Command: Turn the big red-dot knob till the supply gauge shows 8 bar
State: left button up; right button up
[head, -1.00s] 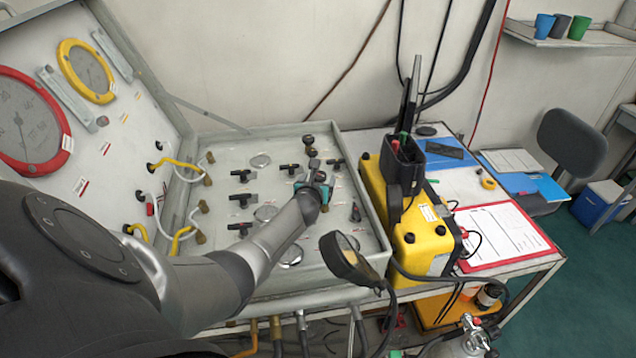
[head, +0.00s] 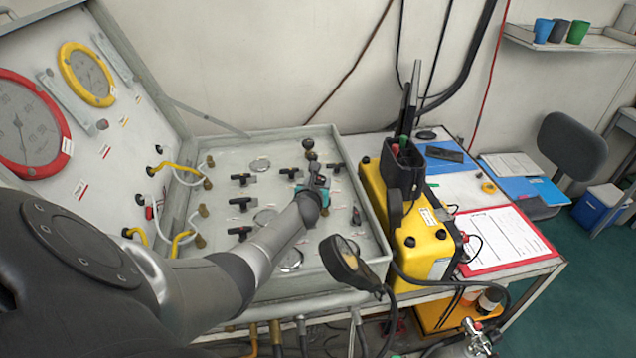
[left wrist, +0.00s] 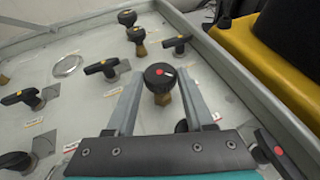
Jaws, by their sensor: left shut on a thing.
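The big black knob with a red dot (left wrist: 160,77) stands on a brass stem between the two grey fingers of my left gripper (left wrist: 161,91) in the left wrist view. The gripper is shut on this knob. In the head view the left gripper (head: 315,178) is over the right part of the panel and hides the knob. Two large gauges are in the raised lid, one red-ringed (head: 64,128) and one yellow-ringed (head: 66,72). I cannot tell which is the supply gauge, and their readings are too small to make out. My right gripper is not in view.
Several black handles, such as this T-handle (left wrist: 101,67), surround the knob. Another red-dot handle (left wrist: 278,152) is at lower right. A yellow case (head: 408,243) stands close on the right.

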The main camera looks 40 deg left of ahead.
pick_arm(q)
grip_shut()
jog(key=shift+s+a+m+h, duration=0.1)
jog(key=shift+m+h, duration=0.2)
jog(key=shift+h, duration=0.2)
